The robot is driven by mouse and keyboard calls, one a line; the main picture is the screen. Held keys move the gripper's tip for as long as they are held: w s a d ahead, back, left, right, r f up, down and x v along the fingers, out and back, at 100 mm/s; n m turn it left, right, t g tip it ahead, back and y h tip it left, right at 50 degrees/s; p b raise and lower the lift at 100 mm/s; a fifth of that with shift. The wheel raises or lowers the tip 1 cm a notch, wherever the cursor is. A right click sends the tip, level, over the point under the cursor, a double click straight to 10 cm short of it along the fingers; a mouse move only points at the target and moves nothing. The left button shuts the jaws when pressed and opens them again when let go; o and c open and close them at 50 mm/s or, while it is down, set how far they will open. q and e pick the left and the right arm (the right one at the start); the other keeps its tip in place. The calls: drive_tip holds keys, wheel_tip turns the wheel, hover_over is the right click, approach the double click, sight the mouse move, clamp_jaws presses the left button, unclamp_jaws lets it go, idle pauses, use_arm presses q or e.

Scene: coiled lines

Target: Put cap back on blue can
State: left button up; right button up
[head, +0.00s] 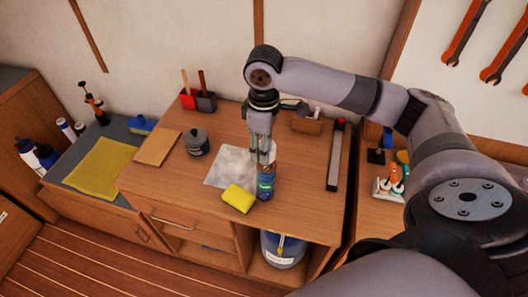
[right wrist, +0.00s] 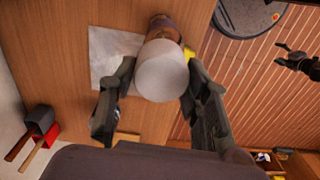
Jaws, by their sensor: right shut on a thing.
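The blue can (head: 266,182) stands upright on the wooden worktop, at the front edge of a pale sheet. My right gripper (head: 262,154) is directly above it, pointing down. In the right wrist view, my right gripper (right wrist: 158,95) is shut on a pale grey-white cap (right wrist: 161,76). The cap lies in line with the can (right wrist: 164,27) and hides most of it. I cannot tell whether cap and can touch. A dark shape at the right edge of the right wrist view looks like my left gripper (right wrist: 298,62); its jaws are too small to judge.
A yellow sponge (head: 239,198) lies close left of the can. The pale sheet (head: 229,167) is beneath. A lidded dark pot (head: 196,142), a brown board (head: 157,148) and red and black holders (head: 198,100) stand left. A long dark bar (head: 336,155) lies right.

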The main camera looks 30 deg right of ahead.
wheel_tip(320, 180, up, 8)
drive_tip(key=shift+w+f+b, duration=0.1)
drive_tip(key=shift+f+b, duration=0.15)
drive_tip(key=shift+b, duration=0.35)
use_arm(q)
drive_tip(key=shift+r+p, duration=0.1)
drive_tip(key=shift+p, duration=0.75)
use_arm(e)
wheel_tip(320, 180, up, 10)
drive_tip(key=shift+f, duration=0.15)
